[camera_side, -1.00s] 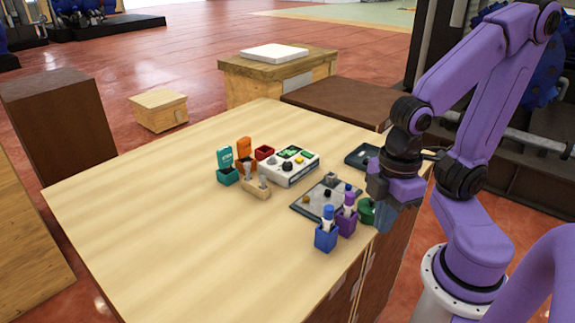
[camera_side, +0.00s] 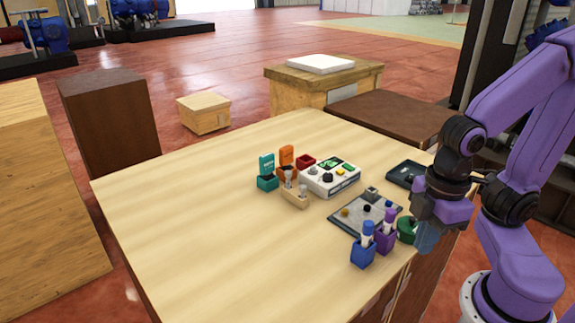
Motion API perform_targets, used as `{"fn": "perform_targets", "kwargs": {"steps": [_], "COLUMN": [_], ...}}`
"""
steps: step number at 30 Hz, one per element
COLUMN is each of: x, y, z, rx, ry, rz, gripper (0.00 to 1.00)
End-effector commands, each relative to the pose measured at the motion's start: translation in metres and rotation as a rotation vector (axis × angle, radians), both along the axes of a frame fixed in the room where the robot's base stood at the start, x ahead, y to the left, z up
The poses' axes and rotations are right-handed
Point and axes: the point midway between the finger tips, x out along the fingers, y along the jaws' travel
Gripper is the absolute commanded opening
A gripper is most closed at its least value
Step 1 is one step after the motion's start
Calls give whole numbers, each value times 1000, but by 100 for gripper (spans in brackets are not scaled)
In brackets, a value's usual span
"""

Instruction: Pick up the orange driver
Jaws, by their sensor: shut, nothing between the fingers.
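The orange driver (camera_side: 286,154) stands upright in an orange holder (camera_side: 287,173) toward the back of the pale wooden table, with only its wide upper part showing. A teal driver (camera_side: 266,163) stands to its left in a teal holder. My gripper (camera_side: 427,246) points down at the table's right side, far to the right of the orange driver and apart from it. It is shut and empty. Its fingertips are small and dark in this view.
A wooden block with metal pieces (camera_side: 295,199) stands just in front of the orange holder. Blue (camera_side: 363,252) and purple (camera_side: 385,239) holders stand near my gripper. The table's left side is clear.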

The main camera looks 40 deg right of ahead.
Motion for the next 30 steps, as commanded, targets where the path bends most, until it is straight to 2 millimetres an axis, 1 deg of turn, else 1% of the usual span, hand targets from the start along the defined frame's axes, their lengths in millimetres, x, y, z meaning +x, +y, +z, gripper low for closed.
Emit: {"fn": "perform_targets", "kwargs": {"steps": [11,12,14,15,16,25,28,29,30], "x": [0,0,0,0,0,2,14,20,30], "y": [0,0,0,0,0,2,12,16,23], "z": [0,0,0,0,0,1,8,12,18], "rx": [0,0,0,0,0,0,1,2,2], "ry": [0,0,0,0,0,0,1,1,2], "rz": [0,0,0,0,0,-11,-69,-98,-148], "gripper": [0,13,33,46,50,50,50,50,50]}}
